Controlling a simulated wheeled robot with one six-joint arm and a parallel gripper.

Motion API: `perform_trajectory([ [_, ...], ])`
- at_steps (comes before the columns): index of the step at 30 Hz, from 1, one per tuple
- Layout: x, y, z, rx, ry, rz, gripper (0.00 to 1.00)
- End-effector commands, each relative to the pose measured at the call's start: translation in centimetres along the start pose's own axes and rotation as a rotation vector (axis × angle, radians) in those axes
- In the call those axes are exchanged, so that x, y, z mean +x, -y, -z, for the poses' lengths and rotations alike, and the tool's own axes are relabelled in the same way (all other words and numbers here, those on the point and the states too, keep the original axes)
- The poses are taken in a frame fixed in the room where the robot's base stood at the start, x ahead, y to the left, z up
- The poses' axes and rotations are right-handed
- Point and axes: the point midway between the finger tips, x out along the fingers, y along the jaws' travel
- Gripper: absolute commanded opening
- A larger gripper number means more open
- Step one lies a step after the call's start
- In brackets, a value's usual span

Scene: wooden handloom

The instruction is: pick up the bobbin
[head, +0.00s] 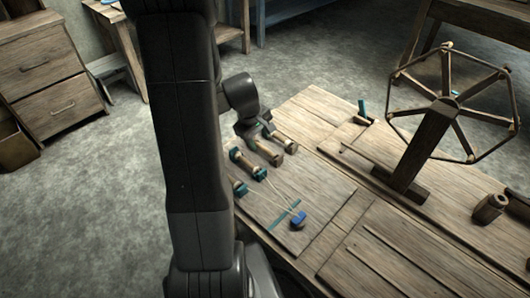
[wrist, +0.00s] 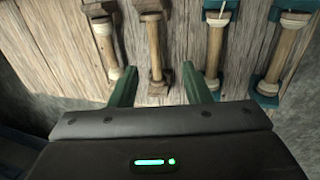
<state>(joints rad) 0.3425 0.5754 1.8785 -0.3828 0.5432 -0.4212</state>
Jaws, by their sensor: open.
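Several bobbins lie side by side on the wooden loom bench. In the wrist view, a plain brown bobbin (wrist: 155,45) lies in line with the gap between my green fingers, its near end between them in the picture. A cream-ended bobbin (wrist: 103,40) is to its left, and teal-ended bobbins (wrist: 213,48) (wrist: 287,50) are to its right. My gripper (wrist: 158,70) is open with nothing held. In the head view my gripper (head: 266,126) is at the far end of the bobbin row, partly hidden behind my arm. Its height above the bench is unclear.
The wooden bench top (head: 312,110) carries a spoked wheel winder (head: 430,140) at the right. A blue piece (head: 298,220) lies near the front, by teal strips. A small wooden cylinder (head: 489,208) stands at far right. A drawer cabinet (head: 45,75) stands at the left.

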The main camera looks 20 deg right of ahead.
Motion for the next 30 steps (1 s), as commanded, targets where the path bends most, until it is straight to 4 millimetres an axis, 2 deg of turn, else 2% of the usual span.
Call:
perform_trajectory([
  [1, 0.7, 0.0, 0.0, 0.001, 0.0, 0.001, 0.43],
  [8, 1.9, -0.1, 0.0, 0.002, 0.0, 0.001, 0.43],
  [16, 5.8, -0.6, 0.1, 0.002, 0.0, 0.002, 0.43],
  [24, 6.2, -0.7, 0.2, 0.001, -0.002, 0.0, 0.43],
  [26, 6.2, -0.7, 0.2, 0.001, -0.002, 0.001, 0.34],
  [30, 6.2, -0.6, 0.2, 0.001, -0.002, 0.001, 0.06],
])
